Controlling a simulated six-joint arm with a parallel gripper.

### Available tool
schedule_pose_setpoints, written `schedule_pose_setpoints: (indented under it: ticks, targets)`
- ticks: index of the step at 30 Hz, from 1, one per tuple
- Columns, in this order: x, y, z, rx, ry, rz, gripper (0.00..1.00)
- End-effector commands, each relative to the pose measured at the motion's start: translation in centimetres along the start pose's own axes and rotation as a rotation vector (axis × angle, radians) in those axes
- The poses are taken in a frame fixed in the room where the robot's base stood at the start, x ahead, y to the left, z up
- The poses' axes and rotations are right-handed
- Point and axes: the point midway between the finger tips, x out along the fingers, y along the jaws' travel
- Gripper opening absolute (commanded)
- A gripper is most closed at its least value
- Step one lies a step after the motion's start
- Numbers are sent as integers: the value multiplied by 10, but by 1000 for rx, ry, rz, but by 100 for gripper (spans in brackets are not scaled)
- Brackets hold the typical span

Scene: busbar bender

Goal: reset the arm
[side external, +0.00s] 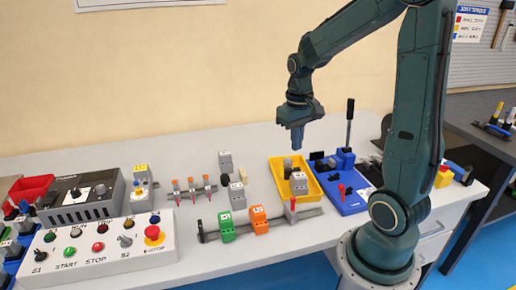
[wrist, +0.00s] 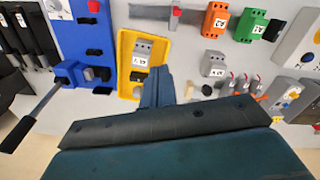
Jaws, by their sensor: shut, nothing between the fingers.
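My gripper (side external: 297,138) hangs in the air above the back part of the table, over the far edge of the yellow tray. Its fingers are shut with nothing between them. In the wrist view the shut fingers (wrist: 157,90) point toward the yellow tray (wrist: 126,88). The yellow tray (side external: 278,190) holds grey modules, one of them labelled (side external: 298,184). The blue bender (side external: 350,203) with its upright dark lever (side external: 349,120) stands right of the tray.
A rail (side external: 285,222) at the front carries a green module (side external: 226,227) and an orange module (side external: 259,219). Loose grey modules (side external: 226,162) stand left of the tray. A control panel (side external: 100,250) with buttons fills the front left. The air around my gripper is clear.

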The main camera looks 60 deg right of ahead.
Motion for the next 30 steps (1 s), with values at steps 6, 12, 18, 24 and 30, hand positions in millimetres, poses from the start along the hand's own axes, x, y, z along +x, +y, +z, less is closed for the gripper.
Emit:
schedule_pose_setpoints:
  ticks: [6,12,18,24,30]
  targets:
    - [-35,-36,23,-96,108,-1,0]
    - [-60,-62,50,-180,201,-14,0]
    - [-79,-83,80,-265,293,-38,0]
    - [-92,-98,112,-348,383,-72,0]
    - [-98,-106,138,-418,457,-108,0]
